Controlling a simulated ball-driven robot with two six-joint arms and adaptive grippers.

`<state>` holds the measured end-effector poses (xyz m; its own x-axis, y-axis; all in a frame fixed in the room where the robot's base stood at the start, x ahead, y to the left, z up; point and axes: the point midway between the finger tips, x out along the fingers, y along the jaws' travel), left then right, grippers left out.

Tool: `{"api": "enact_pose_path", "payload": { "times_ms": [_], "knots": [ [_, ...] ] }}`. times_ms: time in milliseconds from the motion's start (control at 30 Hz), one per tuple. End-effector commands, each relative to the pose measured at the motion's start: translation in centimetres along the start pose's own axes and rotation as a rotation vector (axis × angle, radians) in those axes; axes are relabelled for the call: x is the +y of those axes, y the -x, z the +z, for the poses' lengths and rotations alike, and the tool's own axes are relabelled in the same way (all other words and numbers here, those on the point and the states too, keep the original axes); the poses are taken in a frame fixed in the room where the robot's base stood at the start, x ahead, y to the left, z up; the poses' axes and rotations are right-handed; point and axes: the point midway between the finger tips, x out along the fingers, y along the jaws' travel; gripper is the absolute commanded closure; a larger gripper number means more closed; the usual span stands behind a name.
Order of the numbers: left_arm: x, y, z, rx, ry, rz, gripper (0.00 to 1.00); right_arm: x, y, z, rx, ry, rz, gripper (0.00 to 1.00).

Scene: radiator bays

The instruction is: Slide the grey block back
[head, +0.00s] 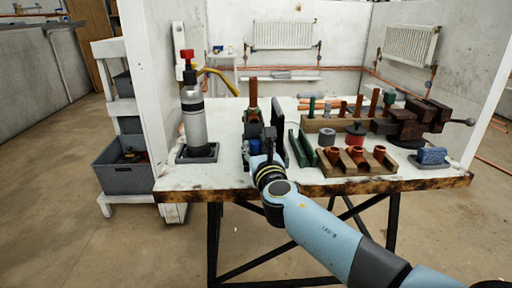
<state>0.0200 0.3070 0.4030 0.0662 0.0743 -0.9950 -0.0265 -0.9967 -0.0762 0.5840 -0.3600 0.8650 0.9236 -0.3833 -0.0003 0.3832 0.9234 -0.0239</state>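My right arm enters from the lower right of the head view, and its gripper (265,146) is over the front middle of the bench. The wrist hides much of the gripper, so its finger opening is unclear. Dark grey shapes (253,117) show just beyond it, around the foot of an upright copper pipe (253,91). I cannot tell whether these are the grey block or whether the gripper touches them. A dark upright plate (278,117) stands just right of them, perhaps part of the gripper. My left gripper is not in view.
A gas torch bottle (194,117) stands in a grey tray at the left. Right of the gripper are a green channel (301,148), a wooden rack of copper fittings (351,168), a grey ring (327,137), a rusty vise (418,118) and a blue sponge (432,155).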

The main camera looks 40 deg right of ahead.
Motion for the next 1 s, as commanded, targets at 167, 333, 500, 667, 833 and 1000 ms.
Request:
{"api": "enact_pose_path", "payload": {
  "times_ms": [167, 333, 500, 667, 833, 1000],
  "knots": [
    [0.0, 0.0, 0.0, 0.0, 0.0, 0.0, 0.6, 0.0, 0.0, 0.0, 0.0, 0.0, -0.001, 1.0],
    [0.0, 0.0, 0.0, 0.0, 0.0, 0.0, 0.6, 0.0, 0.0, 0.0, 0.0, 0.0, -0.001, 1.0],
    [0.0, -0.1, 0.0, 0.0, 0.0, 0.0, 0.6, 0.0, -0.1, 0.0, 0.0, 0.0, -0.001, 1.0],
    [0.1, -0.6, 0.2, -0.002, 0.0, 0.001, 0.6, -0.2, -1.9, -0.2, -0.002, 0.001, 0.0, 1.0],
    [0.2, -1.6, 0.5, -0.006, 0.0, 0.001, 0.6, -0.7, -5.0, -0.2, -0.002, 0.002, 0.0, 1.0],
    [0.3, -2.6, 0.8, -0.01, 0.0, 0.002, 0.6, -1.2, -7.7, -0.3, -0.001, 0.003, 0.0, 1.0]
  ]
}}
